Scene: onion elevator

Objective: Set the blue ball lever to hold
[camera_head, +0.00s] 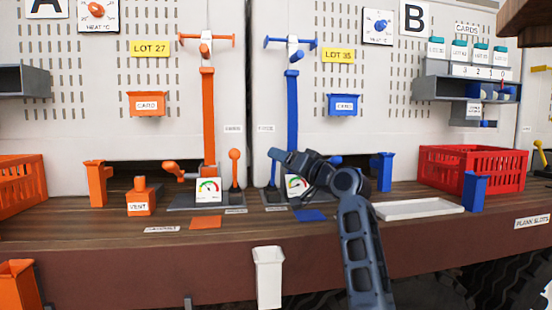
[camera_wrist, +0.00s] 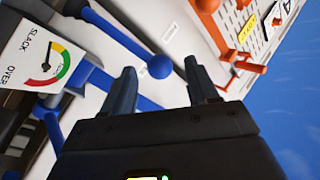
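The blue ball lever has a round blue ball (camera_wrist: 158,67) on a straight blue shaft (camera_wrist: 115,34) in the wrist view. My gripper (camera_wrist: 160,67) is open, with its two dark fingers apart on either side of the ball. I see gaps between ball and fingers, but cannot tell how deep the ball sits between them. A gauge (camera_wrist: 47,62) marked SLACK and OVER shows in the wrist view. A small white label near the ball is unreadable.
The orange ball lever (camera_head: 235,158) stands just left of my gripper. The blue post (camera_head: 292,110) rises behind it. The gauge (camera_head: 297,188) and blue pad (camera_head: 311,215) lie close below. A white tray (camera_head: 420,208) and red crate (camera_head: 470,168) are to the right.

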